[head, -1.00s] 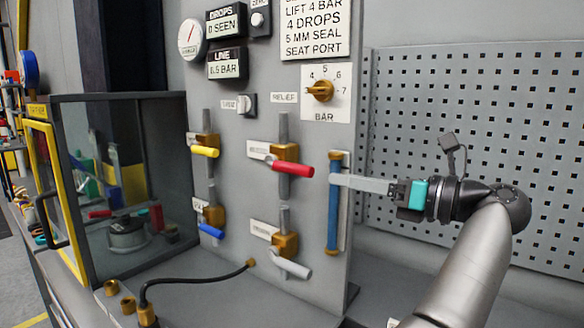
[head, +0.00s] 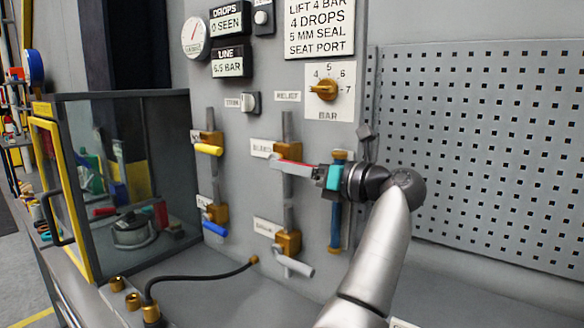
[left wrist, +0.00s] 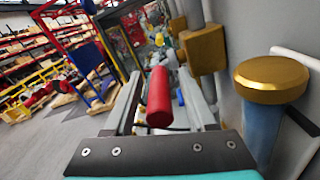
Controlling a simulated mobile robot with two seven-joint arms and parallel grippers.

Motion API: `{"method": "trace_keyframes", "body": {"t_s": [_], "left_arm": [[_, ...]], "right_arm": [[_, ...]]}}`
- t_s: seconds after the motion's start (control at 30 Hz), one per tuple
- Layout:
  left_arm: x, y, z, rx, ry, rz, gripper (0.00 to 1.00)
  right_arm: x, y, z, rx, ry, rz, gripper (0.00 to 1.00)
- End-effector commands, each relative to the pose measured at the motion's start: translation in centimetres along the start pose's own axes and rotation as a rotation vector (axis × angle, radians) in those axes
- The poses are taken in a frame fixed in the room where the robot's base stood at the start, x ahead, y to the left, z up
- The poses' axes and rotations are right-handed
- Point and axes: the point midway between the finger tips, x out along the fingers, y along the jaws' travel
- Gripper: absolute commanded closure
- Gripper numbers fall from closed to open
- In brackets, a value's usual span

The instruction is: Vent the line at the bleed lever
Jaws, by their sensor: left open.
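The red lever (head: 290,166) sticks out from a brass valve on the grey panel; the label beside it (head: 261,148) is blurred and seems to start with "BL". The left gripper (head: 284,168) is at this lever, covering part of it in the head view. In the left wrist view the red handle (left wrist: 158,97) lies between the two open fingers (left wrist: 163,78), with gaps at its sides. The right gripper is not in view.
A blue tube with brass caps (head: 335,215) stands right beside my gripper; its brass cap is close in the left wrist view (left wrist: 270,80). A grey lever (head: 294,266) sits below, yellow (head: 209,149) and blue (head: 214,229) levers to the left. A black hose (head: 200,277) lies on the bench.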

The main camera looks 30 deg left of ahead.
Motion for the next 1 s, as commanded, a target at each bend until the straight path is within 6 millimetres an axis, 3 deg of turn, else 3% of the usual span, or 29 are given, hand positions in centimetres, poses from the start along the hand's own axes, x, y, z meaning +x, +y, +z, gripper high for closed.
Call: {"method": "trace_keyframes", "body": {"t_s": [0.1,0.6,1.0], "left_arm": [[-0.01,0.00,-0.01,0.000,0.000,0.000,0.46],[-0.05,0.00,0.00,0.000,0.000,0.000,1.00],[-0.06,0.00,0.01,0.000,0.000,0.000,1.00]], "right_arm": [[0.00,0.02,-0.04,0.000,0.001,0.000,1.00],[0.00,0.04,-0.04,0.000,0.001,0.001,1.00],[0.00,0.06,-0.01,0.000,0.000,0.001,1.00]]}}
